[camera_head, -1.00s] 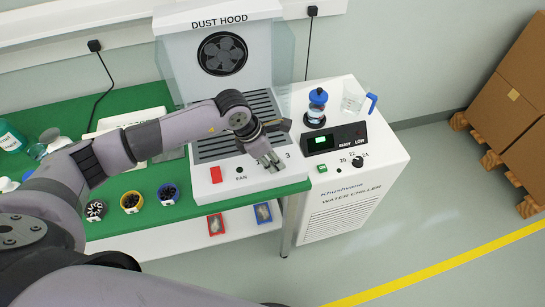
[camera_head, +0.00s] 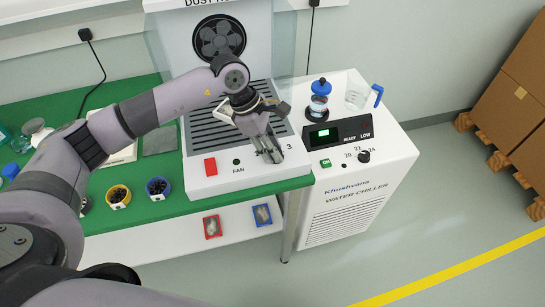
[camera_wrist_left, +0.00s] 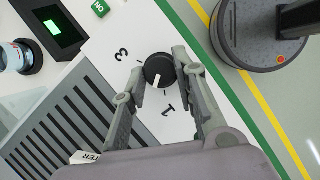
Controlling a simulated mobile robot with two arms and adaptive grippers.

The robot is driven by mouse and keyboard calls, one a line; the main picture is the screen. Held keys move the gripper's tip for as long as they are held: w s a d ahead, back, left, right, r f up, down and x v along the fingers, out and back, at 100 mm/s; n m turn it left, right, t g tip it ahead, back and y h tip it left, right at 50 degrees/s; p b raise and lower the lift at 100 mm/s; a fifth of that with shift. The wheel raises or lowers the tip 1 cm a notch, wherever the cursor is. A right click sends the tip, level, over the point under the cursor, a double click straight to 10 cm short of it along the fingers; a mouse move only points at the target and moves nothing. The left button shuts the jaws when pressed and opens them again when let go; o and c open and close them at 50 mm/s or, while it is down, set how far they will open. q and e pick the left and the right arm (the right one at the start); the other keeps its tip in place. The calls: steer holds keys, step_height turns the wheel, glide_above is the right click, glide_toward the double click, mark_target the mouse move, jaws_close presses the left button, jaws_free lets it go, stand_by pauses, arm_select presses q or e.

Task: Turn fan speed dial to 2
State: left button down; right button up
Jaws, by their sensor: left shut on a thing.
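The fan speed dial (camera_wrist_left: 160,70) is a round black knob with a white pointer on the white front panel of the dust hood (camera_head: 205,183). In the left wrist view its pointer aims down and slightly left, between the mark by the 1 and the side where a finger hides the panel. The numbers 3 and 1 show; the 2 is hidden. My left gripper (camera_wrist_left: 162,83) is shut on the dial, one finger on each side. In the head view the left gripper (camera_head: 270,158) hides the dial. My right gripper is not in view.
A red switch (camera_head: 210,167) and a FAN lamp (camera_head: 237,161) sit left of the gripper. The water chiller (camera_head: 350,190), with its own black knob (camera_head: 364,157) and green button (camera_head: 326,163), stands close on the right. Small cups (camera_head: 118,196) stand on the green bench.

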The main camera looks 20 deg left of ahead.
arm_select(q)
steer(key=m+b, duration=0.1)
steer(key=m+g+b, duration=0.1)
steer(key=m+b, duration=0.2)
steer(key=b, duration=0.1)
steer(key=shift+w+f+g, duration=0.2)
steer(key=shift+w+g, duration=0.05)
steer(key=shift+g, duration=0.05)
steer(key=shift+r+m+g+b, duration=0.2)
steer(key=shift+m+g+b, duration=0.2)
steer(key=shift+m+b, duration=0.9)
steer(key=c, duration=1.3)
jaws_free()
steer(key=shift+r, duration=0.1)
steer(key=v, duration=1.2)
steer(key=shift+w+d, duration=0.1)
steer(key=shift+d, duration=0.1)
